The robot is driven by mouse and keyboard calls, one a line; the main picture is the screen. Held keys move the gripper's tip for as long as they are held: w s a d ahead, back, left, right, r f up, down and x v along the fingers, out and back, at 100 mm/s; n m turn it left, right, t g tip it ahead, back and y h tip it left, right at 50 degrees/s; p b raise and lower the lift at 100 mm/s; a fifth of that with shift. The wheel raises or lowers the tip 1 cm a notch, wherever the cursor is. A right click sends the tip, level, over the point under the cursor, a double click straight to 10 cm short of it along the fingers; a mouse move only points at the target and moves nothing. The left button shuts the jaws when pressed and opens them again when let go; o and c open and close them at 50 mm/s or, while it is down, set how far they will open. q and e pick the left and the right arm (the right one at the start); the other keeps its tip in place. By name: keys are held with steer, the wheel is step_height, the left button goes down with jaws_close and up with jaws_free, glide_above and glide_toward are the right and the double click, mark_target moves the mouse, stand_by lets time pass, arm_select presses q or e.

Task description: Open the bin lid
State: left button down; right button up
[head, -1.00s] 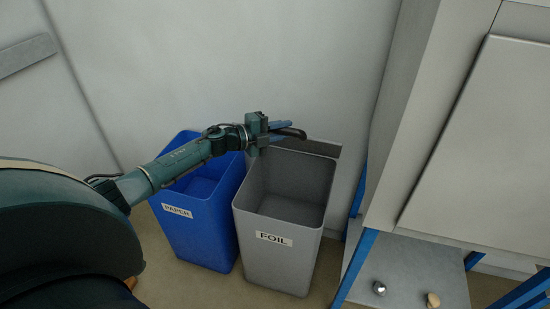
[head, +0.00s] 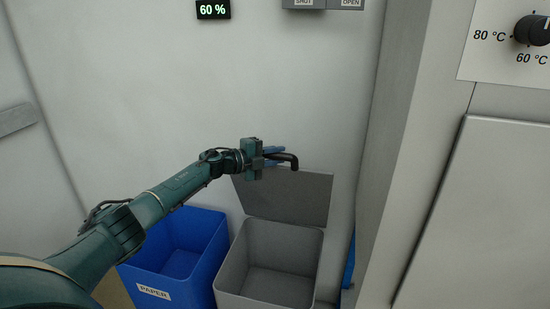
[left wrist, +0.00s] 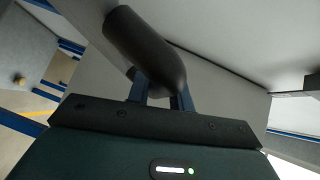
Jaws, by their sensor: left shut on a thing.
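The grey bin (head: 270,262) stands open against the wall. Its flat grey lid (head: 300,198) is tilted up at the back of the bin, leaning toward the wall. The bin's front is cut off below in the head view. My right gripper is in neither view.
A blue bin (head: 178,250) labelled PAPER stands left of the grey bin, under my left arm. A light grey cabinet (head: 480,210) is close on the right. A display (head: 213,10) reading 60 % is on the wall above.

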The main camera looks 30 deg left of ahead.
arm_select(q)
steer(key=c, duration=1.3)
jaws_free()
steer(key=shift+o, duration=0.2)
steer(key=b+v, duration=0.1)
steer(key=v, duration=1.2)
steer(key=shift+f, duration=0.1)
